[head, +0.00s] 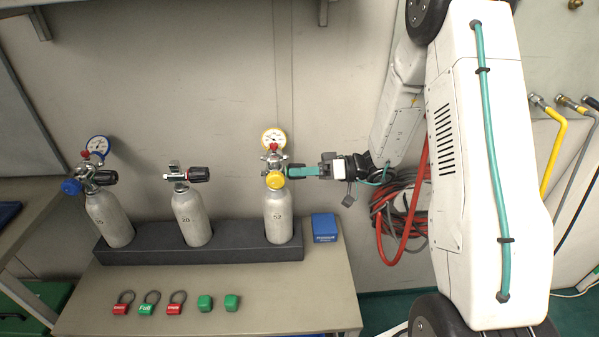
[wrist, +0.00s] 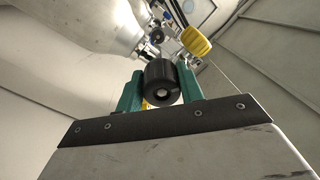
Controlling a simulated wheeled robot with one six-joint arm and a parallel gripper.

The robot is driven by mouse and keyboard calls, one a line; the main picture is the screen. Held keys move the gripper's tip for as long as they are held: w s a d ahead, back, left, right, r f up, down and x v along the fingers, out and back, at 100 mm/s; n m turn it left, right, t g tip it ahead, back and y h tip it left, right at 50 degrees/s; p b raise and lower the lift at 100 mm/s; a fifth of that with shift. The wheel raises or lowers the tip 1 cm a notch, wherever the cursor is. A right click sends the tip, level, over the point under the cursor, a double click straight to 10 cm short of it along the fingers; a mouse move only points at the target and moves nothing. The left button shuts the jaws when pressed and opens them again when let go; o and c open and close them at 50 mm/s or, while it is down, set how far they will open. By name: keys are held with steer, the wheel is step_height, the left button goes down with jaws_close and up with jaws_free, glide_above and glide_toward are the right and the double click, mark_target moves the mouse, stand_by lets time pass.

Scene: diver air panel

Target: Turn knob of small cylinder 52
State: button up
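Small cylinder 52 (head: 279,217) is a grey bottle marked 52, upright at the right end of the dark rack. Its valve carries a yellow-rimmed gauge (head: 273,139) and a yellow cap (head: 275,180). My gripper (head: 290,171) reaches in from the right at valve height, and its green fingers hide the knob in the head view. In the wrist view, the black round knob (wrist: 162,84) sits between the two fingers of my gripper (wrist: 160,72). Both fingers appear to touch its sides, so the gripper looks shut on it.
Two more cylinders, 20 (head: 191,217) and the left one (head: 109,217), stand in the rack (head: 160,257). A blue box (head: 325,228) sits beside the rack. Tags and green blocks (head: 231,302) lie in front. A red hose coil (head: 397,215) hangs behind my arm.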

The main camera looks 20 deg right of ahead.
steer(key=m, duration=0.7)
steer(key=shift+m, duration=0.4)
steer(key=m+t, duration=0.1)
steer(key=m, duration=0.6)
steer(key=shift+r, duration=0.1)
steer(key=m, duration=1.2)
steer(key=shift+r+m+t, duration=0.1)
steer(key=shift+m+t, duration=0.2)
steer(key=shift+m, duration=2)
